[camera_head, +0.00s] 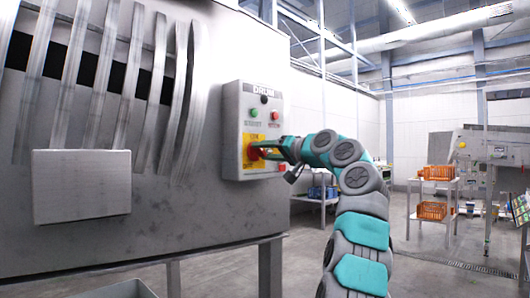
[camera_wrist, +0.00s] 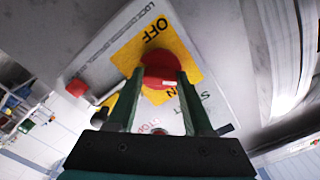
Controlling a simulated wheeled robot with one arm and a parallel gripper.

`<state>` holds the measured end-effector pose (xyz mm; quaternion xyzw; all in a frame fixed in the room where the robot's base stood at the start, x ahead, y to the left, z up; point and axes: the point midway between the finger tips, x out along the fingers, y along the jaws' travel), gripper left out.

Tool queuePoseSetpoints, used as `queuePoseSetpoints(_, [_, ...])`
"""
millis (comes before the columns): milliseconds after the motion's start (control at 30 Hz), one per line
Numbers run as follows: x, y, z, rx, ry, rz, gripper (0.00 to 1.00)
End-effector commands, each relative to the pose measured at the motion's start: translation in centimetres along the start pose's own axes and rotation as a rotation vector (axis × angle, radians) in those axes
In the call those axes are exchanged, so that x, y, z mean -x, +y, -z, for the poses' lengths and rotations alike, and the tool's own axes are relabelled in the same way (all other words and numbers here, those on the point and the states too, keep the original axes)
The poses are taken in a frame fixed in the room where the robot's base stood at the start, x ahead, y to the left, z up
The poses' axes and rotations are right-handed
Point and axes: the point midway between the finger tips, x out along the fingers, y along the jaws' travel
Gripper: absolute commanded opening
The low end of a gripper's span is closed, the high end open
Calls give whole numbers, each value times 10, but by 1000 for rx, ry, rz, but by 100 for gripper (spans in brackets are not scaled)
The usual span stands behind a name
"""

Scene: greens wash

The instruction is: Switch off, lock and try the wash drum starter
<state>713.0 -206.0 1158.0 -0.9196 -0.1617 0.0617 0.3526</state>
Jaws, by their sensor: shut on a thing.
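The grey starter box (camera_head: 230,130), labelled DRUM, is fixed to the right end of the big metal housing. Its red rotary knob (camera_wrist: 160,70) sits on a yellow plate (camera_wrist: 125,58) with OFF and ON lettering in the wrist view. My gripper (camera_head: 268,150) reaches the knob from the right. In the wrist view its two green fingers (camera_wrist: 160,82) are closed on the knob's sides. A white mark on the knob lies on the ON side, away from OFF. A green button (camera_head: 253,113) and a red button (camera_head: 275,115) sit above the knob.
The slatted metal housing (camera_head: 80,235) fills the left. A white shelf rack (camera_head: 438,184) with orange crates (camera_head: 432,211) stands at the right, and a shelf with blue bins (camera_head: 322,192) stands behind my arm. Open floor lies between. A small red piece (camera_wrist: 76,88) shows beside the box.

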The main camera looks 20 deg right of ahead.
Motion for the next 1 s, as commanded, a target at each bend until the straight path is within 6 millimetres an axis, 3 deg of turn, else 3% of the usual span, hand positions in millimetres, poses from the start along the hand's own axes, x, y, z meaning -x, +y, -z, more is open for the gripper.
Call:
queuePoseSetpoints(500, [-2, 2, -1, 471, -5, -2, 0])
queuePoseSetpoints(1000, [-1, 0, -1, 723, -3, 0, 0])
